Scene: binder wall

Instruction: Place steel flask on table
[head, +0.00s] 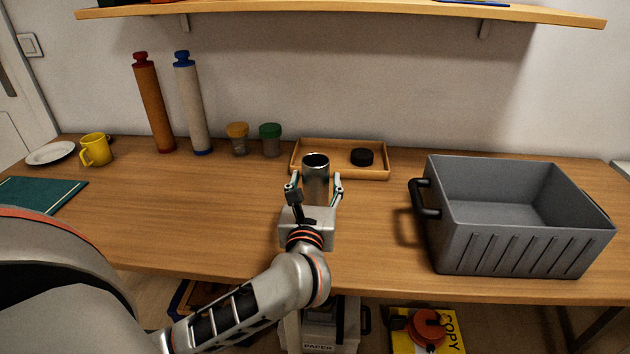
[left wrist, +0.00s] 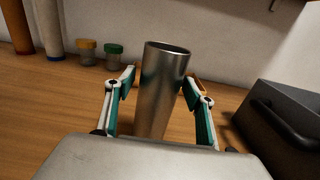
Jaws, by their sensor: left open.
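The steel flask (head: 316,170) is an open-topped metal cylinder, upright at the middle of the wooden table (head: 200,215), in front of the wooden tray. In the left wrist view the flask (left wrist: 162,90) stands between the two fingers. My left gripper (head: 315,188) is open around the flask, with a finger on each side; in the left wrist view the gripper (left wrist: 165,85) shows gaps between its pads and the flask. The flask's base is hidden behind the gripper. My right gripper is not in view.
A wooden tray (head: 340,174) with a black lid (head: 362,157) lies just behind the flask. A grey crate (head: 510,250) stands to the right. Two jars (head: 238,140), two tall tubes (head: 153,105) and a yellow mug (head: 96,149) stand at the back left.

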